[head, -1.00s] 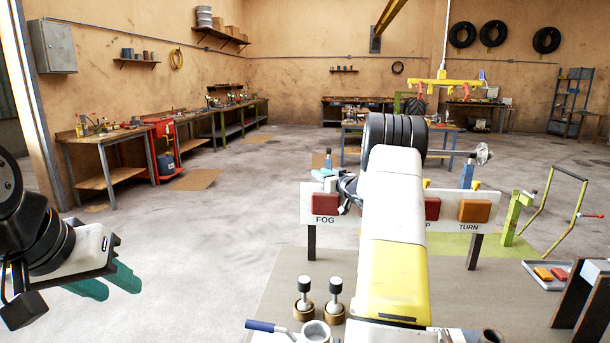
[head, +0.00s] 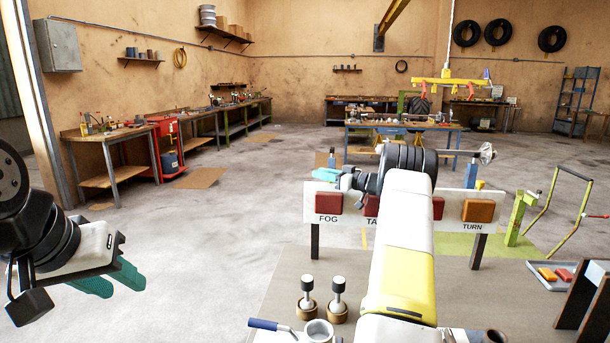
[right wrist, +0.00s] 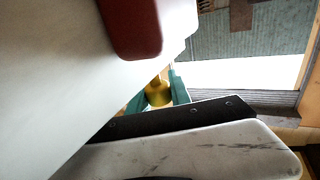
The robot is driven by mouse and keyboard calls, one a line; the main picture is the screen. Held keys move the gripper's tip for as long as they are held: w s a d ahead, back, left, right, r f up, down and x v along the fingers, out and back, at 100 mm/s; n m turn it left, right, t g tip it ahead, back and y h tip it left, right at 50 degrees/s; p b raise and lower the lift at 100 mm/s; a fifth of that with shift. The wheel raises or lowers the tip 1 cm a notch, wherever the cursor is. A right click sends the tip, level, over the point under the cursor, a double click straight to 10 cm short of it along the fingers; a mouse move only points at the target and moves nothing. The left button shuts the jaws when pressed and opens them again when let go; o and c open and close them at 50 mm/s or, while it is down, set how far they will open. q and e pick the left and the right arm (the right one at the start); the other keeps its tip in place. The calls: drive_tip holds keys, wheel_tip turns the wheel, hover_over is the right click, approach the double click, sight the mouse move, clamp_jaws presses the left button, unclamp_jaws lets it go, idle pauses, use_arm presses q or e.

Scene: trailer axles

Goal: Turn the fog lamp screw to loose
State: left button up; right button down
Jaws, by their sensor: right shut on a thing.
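The white lamp board (head: 453,204) stands on dark posts ahead of me. The red fog lamp (head: 328,203) is at its left end above the word FOG; a red lamp also shows in the right wrist view (right wrist: 135,28). My right gripper (head: 325,174) is at the board's top edge, above the fog lamp. In the right wrist view its teal fingers are shut on a small brass-coloured piece, the fog lamp screw (right wrist: 158,94). The screw's turn position cannot be read. My left gripper (head: 110,280) hangs at the left, open and empty.
My right arm covers the middle lamps. Two black-topped knobs (head: 308,298) and a blue-handled tool (head: 264,324) are in front of the board. A tray with coloured blocks (head: 548,274) lies at the right. The floor on the left is clear.

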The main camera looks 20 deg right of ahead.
drive_tip(key=shift+r, duration=0.15)
drive_tip(key=c, duration=1.2)
unclamp_jaws()
drive_tip(key=shift+v, duration=3.8)
